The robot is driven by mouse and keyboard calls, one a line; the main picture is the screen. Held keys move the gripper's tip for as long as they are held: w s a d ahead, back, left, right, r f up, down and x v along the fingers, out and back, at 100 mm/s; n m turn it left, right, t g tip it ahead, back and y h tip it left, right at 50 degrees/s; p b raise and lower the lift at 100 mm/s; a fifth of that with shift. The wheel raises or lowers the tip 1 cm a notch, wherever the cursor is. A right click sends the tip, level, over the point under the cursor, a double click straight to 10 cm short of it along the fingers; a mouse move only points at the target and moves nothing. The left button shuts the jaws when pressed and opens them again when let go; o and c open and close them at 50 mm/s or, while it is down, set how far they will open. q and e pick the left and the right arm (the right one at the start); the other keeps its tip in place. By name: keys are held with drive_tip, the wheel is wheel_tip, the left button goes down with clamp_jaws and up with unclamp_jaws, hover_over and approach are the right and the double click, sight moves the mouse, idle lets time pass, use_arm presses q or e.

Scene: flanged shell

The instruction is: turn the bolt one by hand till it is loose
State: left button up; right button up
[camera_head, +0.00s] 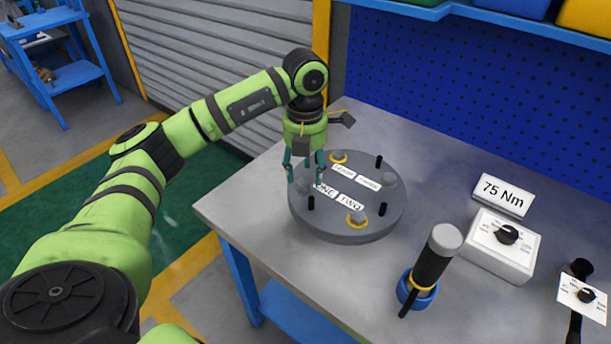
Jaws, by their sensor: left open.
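The round grey flanged shell (345,233) lies on the workbench with white labels on top. The label for bolt one (326,191) sits at its left side and is partly covered by a finger. Bolt one (303,186) seems to be the grey head beside that label, mostly hidden by my gripper. My left gripper (305,181) points down over it with its teal fingers open, one on each side. I cannot tell whether the fingers touch the bolt. The label for bolt two (350,202) is next to it. My right gripper is not in view.
Yellow-ringed bolts (357,217) and black pegs (383,209) stand up from the shell. A black tool with a grey cap (445,238) stands in a blue holder. A white dial box (500,246) and a 75 Nm sign (503,196) are at right. The workbench (245,207) is clear front left.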

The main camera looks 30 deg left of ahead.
sight(306, 181)
use_arm(q)
wheel_tip(306, 181, up, 9)
idle(0.3)
idle(0.5)
